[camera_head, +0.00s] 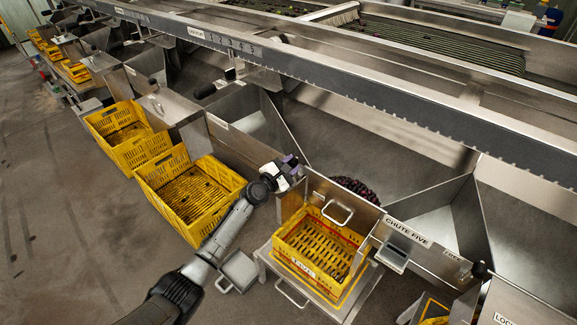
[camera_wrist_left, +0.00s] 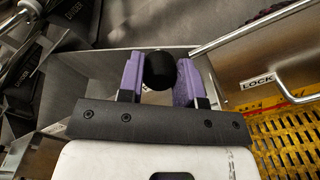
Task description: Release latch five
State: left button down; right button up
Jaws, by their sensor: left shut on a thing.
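My left gripper (camera_head: 291,165) reaches in from the left in the head view, at the upper left corner of the steel gate above a yellow crate. In the left wrist view its purple fingers (camera_wrist_left: 158,80) are shut on a round black knob (camera_wrist_left: 158,68), one finger on each side. The knob is hidden by the gripper in the head view. A LOCK label (camera_wrist_left: 257,81) is on the panel right of the knob. A CHUTE FIVE label (camera_head: 408,232) is on the steel front to the right. My right gripper is not in view.
A yellow crate (camera_head: 276,238) sits on a steel stand below the gate, which has a loop handle (camera_head: 338,212). Dark fruit (camera_head: 355,186) lies behind the gate. More yellow crates (camera_head: 148,178) line the left. A long steel rail (camera_head: 370,92) crosses above. The floor at left is clear.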

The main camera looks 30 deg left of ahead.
pick_arm(q)
jog(key=c, duration=0.8)
grip_release()
jog(key=shift+a, duration=0.1)
jog(key=shift+s+r+p, duration=0.1)
jog(key=shift+s+p, duration=0.15)
jog(key=shift+p, duration=0.05)
jog(key=shift+s+a+p, duration=0.25)
jog(key=shift+s+p, duration=0.55)
jog(key=shift+s, duration=1.4)
jog(key=shift+s+a+p, duration=0.3)
jog(key=shift+s+p, duration=0.45)
jog(key=shift+s, duration=1.45)
jog(key=shift+s+a+p, duration=0.25)
jog(key=shift+s+p, duration=0.55)
jog(key=shift+s, duration=1.4)
